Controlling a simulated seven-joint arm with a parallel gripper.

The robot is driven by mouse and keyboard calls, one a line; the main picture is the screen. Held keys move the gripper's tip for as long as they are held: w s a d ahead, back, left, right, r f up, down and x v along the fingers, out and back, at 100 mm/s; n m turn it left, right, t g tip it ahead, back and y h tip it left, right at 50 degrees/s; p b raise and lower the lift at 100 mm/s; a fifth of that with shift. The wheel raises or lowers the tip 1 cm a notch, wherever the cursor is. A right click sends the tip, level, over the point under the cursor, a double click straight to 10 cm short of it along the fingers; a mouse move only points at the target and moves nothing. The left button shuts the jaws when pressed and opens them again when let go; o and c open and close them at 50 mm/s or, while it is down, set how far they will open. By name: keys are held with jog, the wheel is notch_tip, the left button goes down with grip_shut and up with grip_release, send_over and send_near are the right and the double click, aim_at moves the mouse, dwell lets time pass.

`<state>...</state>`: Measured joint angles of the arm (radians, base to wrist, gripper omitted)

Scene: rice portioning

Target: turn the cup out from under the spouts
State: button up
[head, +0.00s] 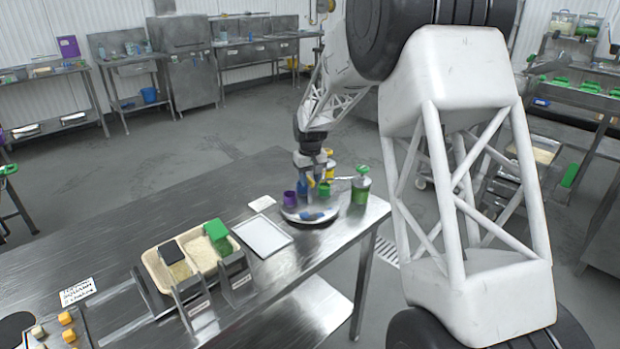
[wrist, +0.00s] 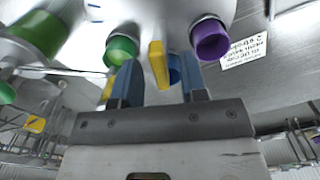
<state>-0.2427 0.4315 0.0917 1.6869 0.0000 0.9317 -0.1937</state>
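Several coloured cups sit around a round metal stand on the table: a purple cup (head: 290,199), a green cup (head: 324,188) and a blue cup (head: 302,187). The wrist view shows the green cup (wrist: 122,50) left of my fingers and the purple cup (wrist: 210,40) to the right. My gripper (wrist: 160,72) is open, its two blue-grey fingers apart, and in the head view it hangs over the stand. An upright yellow piece (wrist: 157,65) shows between the fingers, with gaps either side. A blue part (wrist: 174,70) is partly hidden behind it. I cannot make out the spouts.
A green-lidded container (head: 361,186) stands right of the stand, near the table edge. A white tray (head: 262,236) lies in front. A tan bin with rice compartments (head: 150,262) is further left. The table's left rear surface is clear.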

grip_shut()
jog(key=shift+m, duration=0.8)
jog(key=shift+r+m, duration=0.1)
jog(key=shift+m, duration=6.1)
grip_release()
